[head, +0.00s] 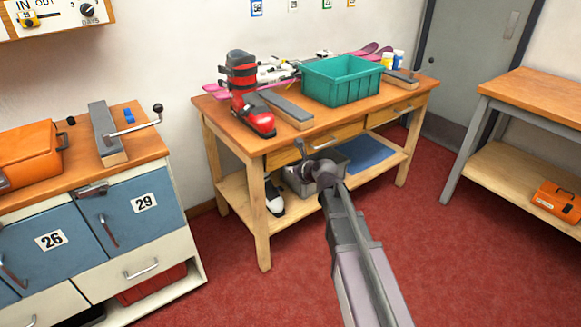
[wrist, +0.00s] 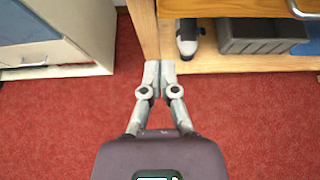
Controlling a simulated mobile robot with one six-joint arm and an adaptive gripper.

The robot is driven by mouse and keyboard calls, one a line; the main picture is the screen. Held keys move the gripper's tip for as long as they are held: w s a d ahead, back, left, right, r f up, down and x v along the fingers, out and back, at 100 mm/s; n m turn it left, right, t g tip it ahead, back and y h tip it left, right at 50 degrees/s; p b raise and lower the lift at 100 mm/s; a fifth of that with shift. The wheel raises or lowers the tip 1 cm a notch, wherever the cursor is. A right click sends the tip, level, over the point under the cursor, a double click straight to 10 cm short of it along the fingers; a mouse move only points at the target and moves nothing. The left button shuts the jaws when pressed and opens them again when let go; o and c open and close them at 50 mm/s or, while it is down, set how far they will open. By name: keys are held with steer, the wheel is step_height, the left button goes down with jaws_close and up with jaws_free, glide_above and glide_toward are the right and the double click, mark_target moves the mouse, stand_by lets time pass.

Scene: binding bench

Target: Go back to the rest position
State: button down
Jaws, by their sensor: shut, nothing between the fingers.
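My gripper (wrist: 159,66) is shut and empty in the wrist view, its fingertips together above the red floor, with the wooden bench leg just beyond them. In the head view my arm reaches forward from the bottom right of centre, ending in front of the wooden bench (head: 340,135).
The bench holds a red ski boot (head: 246,95), a teal crate (head: 342,82) and skis. Its lower shelf bears a grey bin (head: 316,172) and a dark-and-white boot (head: 274,198). A cabinet (head: 140,215) stands left, another table (head: 535,97) right. Red floor (head: 440,255) is clear.

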steer(key=s+d+f+n+g+h, duration=0.45)
steer(key=s+d+n, duration=0.35)
steer(key=s+n, duration=0.55)
steer(key=s+d+f+n+g+h, duration=0.3)
steer(key=s+d+f+n+g, duration=0.2)
steer(key=s+d+n, duration=0.65)
step_height(320, 180, up, 24)
steer(key=s+a+n+p, duration=0.1)
steer(key=a+n+p, duration=0.1)
steer(key=p, duration=2.1)
steer(key=shift+a+f+n, duration=0.15)
steer(key=shift+a+n, duration=0.25)
steer(key=shift+n, duration=0.5)
steer(key=shift+a+y, duration=0.1)
steer(key=shift+y, duration=0.15)
